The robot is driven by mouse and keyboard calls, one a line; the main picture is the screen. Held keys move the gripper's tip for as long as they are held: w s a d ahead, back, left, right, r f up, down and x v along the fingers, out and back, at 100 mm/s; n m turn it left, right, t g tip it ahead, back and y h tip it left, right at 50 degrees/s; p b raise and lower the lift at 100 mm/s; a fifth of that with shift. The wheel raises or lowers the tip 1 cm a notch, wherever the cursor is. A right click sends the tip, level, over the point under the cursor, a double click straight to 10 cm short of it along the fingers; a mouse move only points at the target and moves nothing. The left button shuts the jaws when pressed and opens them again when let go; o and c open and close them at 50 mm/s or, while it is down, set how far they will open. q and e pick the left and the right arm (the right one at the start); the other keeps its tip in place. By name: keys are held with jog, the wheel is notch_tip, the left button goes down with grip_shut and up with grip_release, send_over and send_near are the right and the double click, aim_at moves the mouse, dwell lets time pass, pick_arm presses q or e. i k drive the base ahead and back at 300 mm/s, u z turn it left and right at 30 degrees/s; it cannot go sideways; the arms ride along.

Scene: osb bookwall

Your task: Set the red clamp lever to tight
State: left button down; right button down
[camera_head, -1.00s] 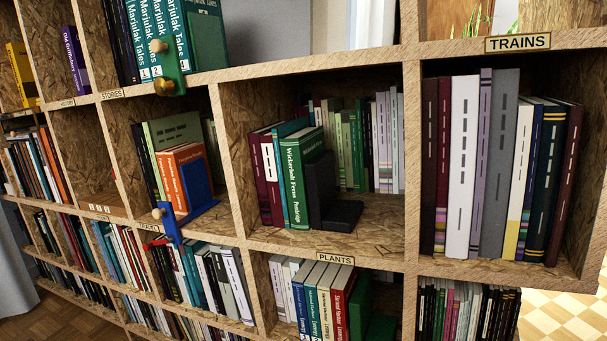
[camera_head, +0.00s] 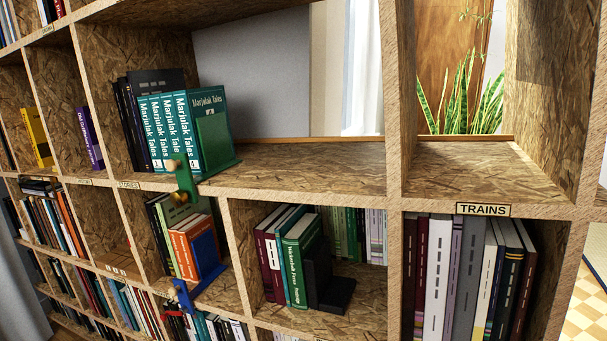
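A small red piece (camera_head: 173,313) shows beside the lower end of the blue clamp (camera_head: 183,295), on the shelf below the orange books. It may be the red clamp lever, but it is too small and partly hidden to tell its setting. The blue clamp hangs at the shelf's front edge below a blue bookend (camera_head: 206,257). A green clamp (camera_head: 186,182) with wooden knobs sits on the shelf edge above, below a green bookend (camera_head: 213,143). Neither of my grippers is in view.
The OSB bookwall fills the view. Books labelled Marjulak Tales (camera_head: 165,133) stand on the upper shelf, with bare shelf (camera_head: 310,180) to their right. A black bookend (camera_head: 322,280) stands by the green books. A TRAINS label (camera_head: 483,210) marks the right compartment.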

aim_at(183, 310)
jog(key=k, duration=0.5)
jog(key=u, duration=1.35)
jog(key=i, duration=1.2)
jog(key=z, duration=2)
